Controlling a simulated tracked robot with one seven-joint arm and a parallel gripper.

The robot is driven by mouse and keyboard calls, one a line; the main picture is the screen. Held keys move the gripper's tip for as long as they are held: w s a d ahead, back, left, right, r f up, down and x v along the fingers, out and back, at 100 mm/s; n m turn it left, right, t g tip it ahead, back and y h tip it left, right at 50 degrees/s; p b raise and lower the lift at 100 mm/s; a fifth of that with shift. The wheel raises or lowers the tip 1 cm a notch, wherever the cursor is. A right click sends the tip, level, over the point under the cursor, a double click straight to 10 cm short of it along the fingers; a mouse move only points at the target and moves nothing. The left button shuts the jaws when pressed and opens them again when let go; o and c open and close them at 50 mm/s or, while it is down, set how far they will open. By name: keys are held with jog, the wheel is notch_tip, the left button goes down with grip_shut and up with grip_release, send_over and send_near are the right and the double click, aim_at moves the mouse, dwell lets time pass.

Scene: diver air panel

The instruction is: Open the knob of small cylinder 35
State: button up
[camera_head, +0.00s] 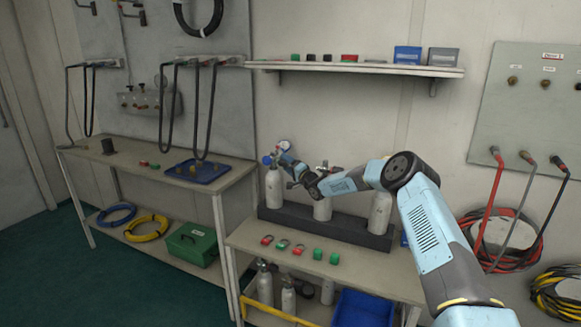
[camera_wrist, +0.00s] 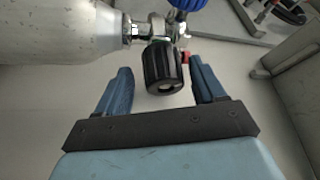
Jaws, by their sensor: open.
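In the wrist view a pale small cylinder (camera_wrist: 62,32) enters from the left, with a metal valve (camera_wrist: 152,28). Its ribbed black knob (camera_wrist: 164,68) points toward my gripper (camera_wrist: 160,73). The two blue fingers are open, one on each side of the knob, with a visible gap on both sides. In the head view my gripper (camera_head: 284,160) is at the top of the leftmost cylinder (camera_head: 273,190) in the rack. The knob is hidden there. No number 35 can be read on any cylinder.
A dark rack (camera_head: 300,222) holds the leftmost, a middle (camera_head: 322,209) and a right cylinder (camera_head: 380,213), the last partly behind my arm. A blue round part (camera_wrist: 187,4) sits on the valve close by. A shelf (camera_head: 355,69) hangs above; several padlocks lie in front.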

jog(key=shift+s+d+f, duration=0.2)
jog(key=shift+s+d, duration=0.2)
jog(key=r+v, duration=0.2)
jog(key=v, duration=0.9)
jog(key=shift+s+d, duration=0.4)
jog(key=shift+d, duration=0.1)
jog(key=shift+r, duration=0.2)
